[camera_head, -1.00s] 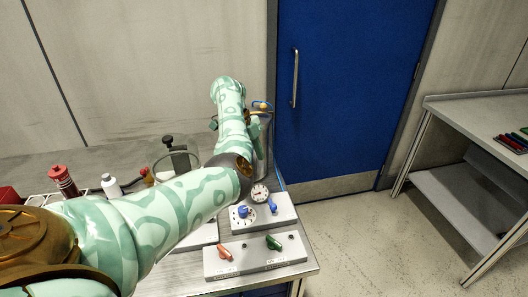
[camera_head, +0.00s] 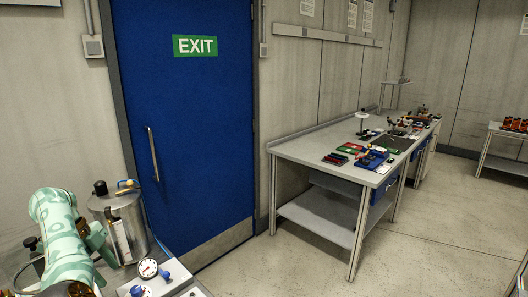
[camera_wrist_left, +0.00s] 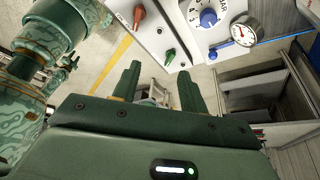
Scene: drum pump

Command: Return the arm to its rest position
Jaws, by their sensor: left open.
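My left arm, pale green with darker markings, comes in at the lower left of the head view. Its dark green gripper (camera_head: 98,242) is beside the metal drum (camera_head: 122,225); I cannot tell whether they touch. In the left wrist view the two fingers of the left gripper (camera_wrist_left: 158,88) stand apart with nothing between them. Past the fingertips are a control panel with a red and a green knob (camera_wrist_left: 170,55), and a panel with a blue knob (camera_wrist_left: 208,18) and a round gauge (camera_wrist_left: 245,32). My right gripper is in neither view.
A closed blue door (camera_head: 190,110) with an EXIT sign is behind the drum. To the right a grey workbench (camera_head: 300,148) carries several small items and has a lower shelf. The floor (camera_head: 300,255) between is clear.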

